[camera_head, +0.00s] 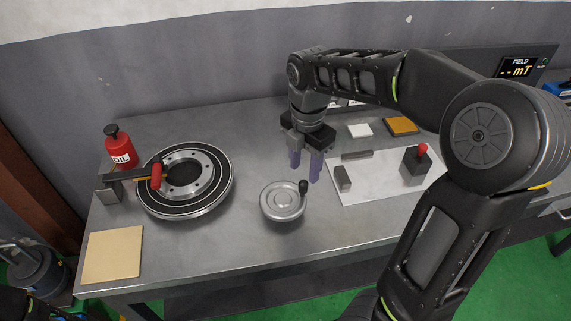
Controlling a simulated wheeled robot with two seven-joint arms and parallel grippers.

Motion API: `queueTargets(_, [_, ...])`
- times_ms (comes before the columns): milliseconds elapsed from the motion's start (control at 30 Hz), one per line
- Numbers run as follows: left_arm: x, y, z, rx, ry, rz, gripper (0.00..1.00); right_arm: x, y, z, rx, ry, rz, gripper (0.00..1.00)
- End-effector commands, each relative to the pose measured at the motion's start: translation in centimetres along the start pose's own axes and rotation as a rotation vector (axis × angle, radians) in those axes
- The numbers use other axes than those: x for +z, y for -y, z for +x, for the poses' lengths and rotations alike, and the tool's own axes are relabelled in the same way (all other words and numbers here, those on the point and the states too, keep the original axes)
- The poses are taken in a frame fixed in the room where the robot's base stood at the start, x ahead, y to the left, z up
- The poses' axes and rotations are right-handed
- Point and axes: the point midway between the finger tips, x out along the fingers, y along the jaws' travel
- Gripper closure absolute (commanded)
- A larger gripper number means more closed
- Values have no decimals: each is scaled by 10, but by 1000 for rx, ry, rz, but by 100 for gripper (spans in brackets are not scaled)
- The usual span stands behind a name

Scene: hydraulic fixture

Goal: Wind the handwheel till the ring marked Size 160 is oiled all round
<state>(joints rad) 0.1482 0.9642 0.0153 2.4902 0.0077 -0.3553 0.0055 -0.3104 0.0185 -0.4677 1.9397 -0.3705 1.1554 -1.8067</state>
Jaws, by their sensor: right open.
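The handwheel (280,203) is a silver disc with a black knob (304,187) at its upper right edge, standing on the grey bench. The ring (205,196) is a dark turntable-like disc with a bright inner flange, to the left of the handwheel; I cannot read any size mark on it. A bracket arm with a red-handled part (156,175) reaches over the ring's left side. My right gripper (305,172) points down, open and empty, just behind and above the knob, apart from it.
A red oil can (120,149) stands behind the ring's left side. A tan board (113,254) lies at the front left. A white plate (375,190) with dark blocks and a red-topped block (416,162) lies right of the handwheel. A field display (518,67) stands at the back right.

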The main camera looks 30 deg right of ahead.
Motion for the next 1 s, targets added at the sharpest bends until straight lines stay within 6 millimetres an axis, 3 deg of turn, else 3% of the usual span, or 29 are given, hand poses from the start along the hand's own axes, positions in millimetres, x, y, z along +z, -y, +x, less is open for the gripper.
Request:
queueTargets(533, [1, 0, -1, 0, 2, 0, 100, 0, 0, 6, -2, -1, 1, 57])
queueTargets(1000, [2, -2, -6, -2, 4, -2, 100, 0, 0, 70, -3, -1, 1, 57])
